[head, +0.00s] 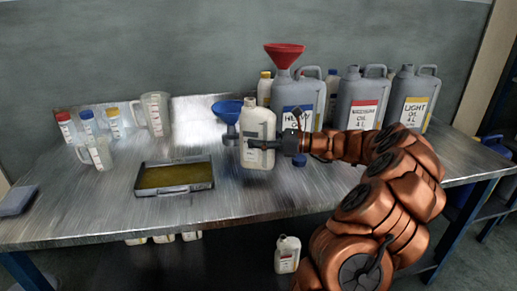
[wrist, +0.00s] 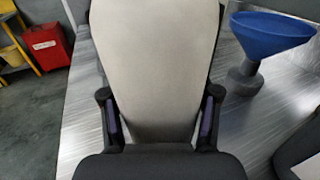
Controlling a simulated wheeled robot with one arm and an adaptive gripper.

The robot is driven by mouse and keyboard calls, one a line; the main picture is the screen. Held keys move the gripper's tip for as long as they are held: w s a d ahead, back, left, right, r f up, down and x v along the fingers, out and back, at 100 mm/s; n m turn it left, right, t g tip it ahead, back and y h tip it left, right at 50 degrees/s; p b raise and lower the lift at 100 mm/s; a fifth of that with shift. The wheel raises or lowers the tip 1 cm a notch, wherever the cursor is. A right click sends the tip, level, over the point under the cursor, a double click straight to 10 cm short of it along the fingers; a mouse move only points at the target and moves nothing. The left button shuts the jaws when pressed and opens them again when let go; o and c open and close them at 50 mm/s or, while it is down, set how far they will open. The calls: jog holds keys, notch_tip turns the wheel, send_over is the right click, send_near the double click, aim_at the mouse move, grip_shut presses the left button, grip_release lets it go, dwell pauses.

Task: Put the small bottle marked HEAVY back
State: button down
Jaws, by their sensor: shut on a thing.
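My gripper (head: 266,143) is shut around the middle of a pale small bottle (head: 257,124), which is upright. No HEAVY marking can be read on it, as the gripper covers part of its face. In the wrist view the bottle (wrist: 155,60) fills the space between the two fingers of my gripper (wrist: 160,118). I cannot tell whether its base touches the table (head: 240,202). Behind it stands a large grey jug marked HEAVY (head: 294,92), with a red funnel (head: 284,55) in its top.
A blue funnel (head: 228,112) stands just left of the bottle. A blue cap (head: 299,160) lies to its right. Large MEDIUM (head: 361,98) and LIGHT (head: 411,96) jugs stand at the back right. A tray of oil (head: 174,191) and several beakers are left. The front table is clear.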

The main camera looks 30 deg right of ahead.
jog(key=shift+f, duration=1.7)
jog(key=shift+f, duration=0.1)
jog(key=shift+c, duration=1.3)
grip_release()
jog(key=v, duration=1.2)
jog(key=shift+r, duration=0.2)
jog(key=shift+s, duration=0.15)
